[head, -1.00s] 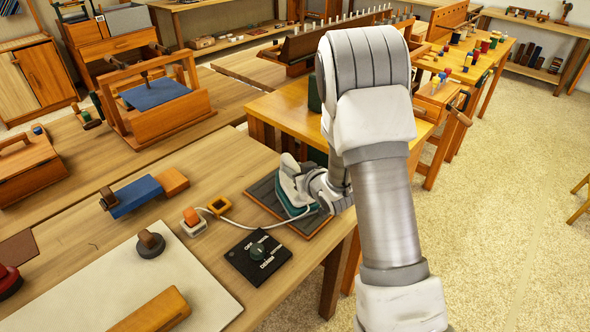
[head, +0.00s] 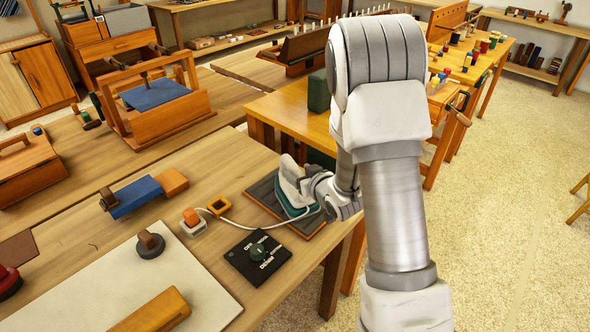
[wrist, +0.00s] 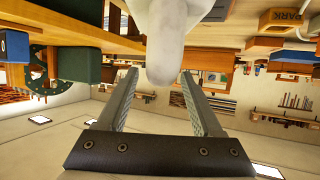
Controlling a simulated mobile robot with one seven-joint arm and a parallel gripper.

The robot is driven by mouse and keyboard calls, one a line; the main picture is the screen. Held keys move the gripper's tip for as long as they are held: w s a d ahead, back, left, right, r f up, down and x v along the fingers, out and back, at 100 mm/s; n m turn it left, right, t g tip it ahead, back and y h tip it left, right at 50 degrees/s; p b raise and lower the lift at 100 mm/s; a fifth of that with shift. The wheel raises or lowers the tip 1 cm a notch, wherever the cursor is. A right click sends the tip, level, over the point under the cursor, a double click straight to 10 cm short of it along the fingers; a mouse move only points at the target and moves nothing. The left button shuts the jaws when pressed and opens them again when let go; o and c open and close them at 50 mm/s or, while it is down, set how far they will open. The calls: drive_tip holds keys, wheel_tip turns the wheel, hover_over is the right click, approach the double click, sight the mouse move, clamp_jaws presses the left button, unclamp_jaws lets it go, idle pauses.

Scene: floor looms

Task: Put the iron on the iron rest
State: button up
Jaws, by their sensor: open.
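The iron (head: 289,186), white on top with a teal lower part, is on the dark grey iron rest (head: 262,192) at the right end of the front table. My gripper (wrist: 158,76) is at the iron's right side in the head view, where its fingers are mostly hidden. In the wrist view its two fingers are spread apart. A smooth white rounded part, probably the iron's handle (wrist: 176,35), reaches down between or just beyond the fingertips. I cannot tell whether a finger touches it.
A white cord runs from the iron to an orange-topped socket (head: 191,218). A black dial panel (head: 257,257) lies in front of the rest. A blue block (head: 137,195) and a pale board (head: 130,280) lie to the left. A dark green block (head: 318,92) stands on the table behind.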

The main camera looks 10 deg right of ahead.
drive_tip(key=s+d+r+m+g+h, duration=0.1)
drive_tip(key=s+d+r+g+h, duration=0.1)
drive_tip(key=s+r, duration=0.5)
drive_tip(key=s+d+r+m+g+h, duration=0.1)
drive_tip(key=s+d+r+h, duration=0.15)
drive_tip(key=s+r, duration=0.45)
drive_tip(key=s+a+r+g, duration=0.2)
drive_tip(key=s+r, duration=0.1)
drive_tip(key=s, duration=0.6)
drive_tip(key=s+a+r+g+y, duration=0.1)
drive_tip(key=s+a+r+g, duration=0.1)
drive_tip(key=s, duration=0.7)
drive_tip(key=shift+s+a+r+m, duration=0.4)
drive_tip(key=shift+a+r, duration=0.15)
drive_tip(key=shift+r, duration=0.15)
drive_tip(key=shift+y, duration=0.25)
wheel_tip(320, 180, up, 4)
drive_tip(key=p, duration=0.4)
drive_tip(key=shift+r, duration=0.1)
